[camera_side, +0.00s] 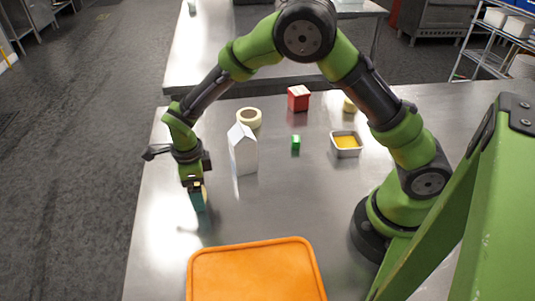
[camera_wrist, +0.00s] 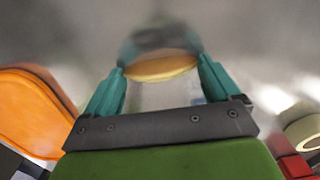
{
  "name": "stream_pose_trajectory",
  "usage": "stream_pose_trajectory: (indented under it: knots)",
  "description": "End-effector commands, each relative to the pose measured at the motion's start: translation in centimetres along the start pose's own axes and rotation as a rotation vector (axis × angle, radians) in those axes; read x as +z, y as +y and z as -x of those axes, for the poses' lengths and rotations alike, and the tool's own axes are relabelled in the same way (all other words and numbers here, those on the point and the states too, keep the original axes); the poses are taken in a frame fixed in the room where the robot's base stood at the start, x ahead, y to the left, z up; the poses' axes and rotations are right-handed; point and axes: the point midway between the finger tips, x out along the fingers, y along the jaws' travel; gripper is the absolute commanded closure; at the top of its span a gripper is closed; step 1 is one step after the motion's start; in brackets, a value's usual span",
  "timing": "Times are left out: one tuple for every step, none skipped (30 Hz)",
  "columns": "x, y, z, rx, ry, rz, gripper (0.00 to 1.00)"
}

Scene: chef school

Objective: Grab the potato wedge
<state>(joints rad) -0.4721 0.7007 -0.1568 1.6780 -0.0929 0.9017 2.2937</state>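The potato wedge (camera_wrist: 160,68) shows in the wrist view as a yellow, curved piece low at the steel table, spanning the space between my fingertips. My gripper (camera_wrist: 161,72) has two teal fingers that stand wide apart, one at each end of the wedge. Whether the fingertips touch it is not clear. In the side view my gripper (camera_side: 198,208) points down close over the left part of the table. The wedge is hidden or too small to make out there.
An orange tray or board (camera_side: 255,255) lies at the front of the steel table (camera_side: 290,205). A white carton (camera_side: 243,155) stands right of my gripper. Behind are a pale ring (camera_side: 250,125) and red box (camera_side: 298,98). A green block (camera_side: 295,142) and yellow-filled dish (camera_side: 346,152) sit farther right.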

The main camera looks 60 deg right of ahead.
Motion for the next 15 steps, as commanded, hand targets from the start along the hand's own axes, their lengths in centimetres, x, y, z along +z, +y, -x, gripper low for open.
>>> stream_pose_trajectory:
  knots:
    - [0.0,0.0,0.0,0.0,0.0,0.0,0.38]
    - [0.0,0.0,0.0,0.0,-0.001,0.0,0.4]
    - [0.0,0.0,0.0,0.0,-0.001,0.0,0.4]
    - [0.0,0.0,0.0,0.0,-0.001,0.0,0.4]
    - [0.0,0.0,0.0,0.0,-0.001,0.0,0.4]
    - [0.0,0.0,0.0,0.0,-0.001,0.0,0.4]
    - [0.0,0.0,0.1,0.0,-0.001,0.0,0.4]
    - [0.0,0.0,0.1,-0.001,-0.001,0.0,0.4]
    - [0.0,0.0,0.1,-0.001,-0.001,0.0,0.4]
    - [0.0,0.0,0.2,-0.001,-0.001,0.001,0.4]
    - [0.1,0.0,0.3,-0.001,-0.001,0.001,0.4]
    - [0.1,0.0,0.5,-0.001,-0.001,0.001,0.4]
    - [0.1,0.0,0.7,-0.001,-0.001,0.001,0.4]
    - [0.1,0.0,1.0,-0.001,-0.001,0.001,0.4]
    - [0.1,0.0,1.4,-0.002,-0.003,0.002,0.4]
